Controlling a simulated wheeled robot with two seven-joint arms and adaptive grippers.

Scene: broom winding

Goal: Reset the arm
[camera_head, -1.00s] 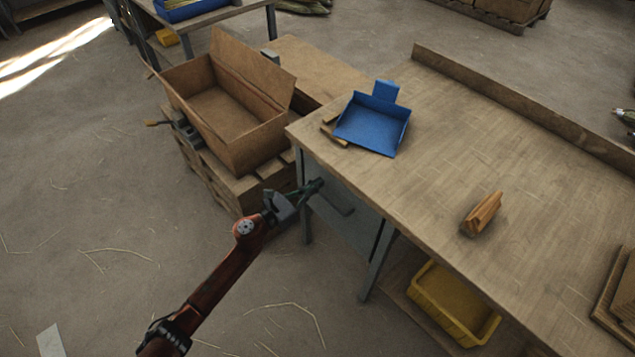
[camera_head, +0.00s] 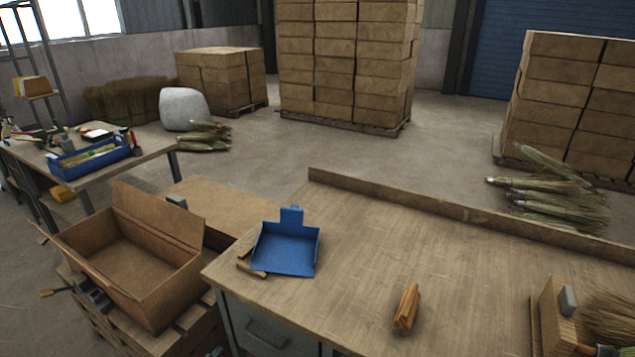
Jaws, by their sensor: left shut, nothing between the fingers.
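Only a small grey tip of my left gripper (camera_head: 215,351) shows at the bottom edge, in front of the workbench's left end. It is shut, and nothing shows in it. The rest of my left arm is below the picture. My right gripper is not in view. The wooden workbench (camera_head: 370,262) fills the lower right.
An open cardboard box (camera_head: 130,265) stands on a pallet left of the bench. A side table (camera_head: 150,143) holds a blue tray (camera_head: 92,160). Bristles (camera_head: 605,315) show at the bench's right. Open floor lies behind it.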

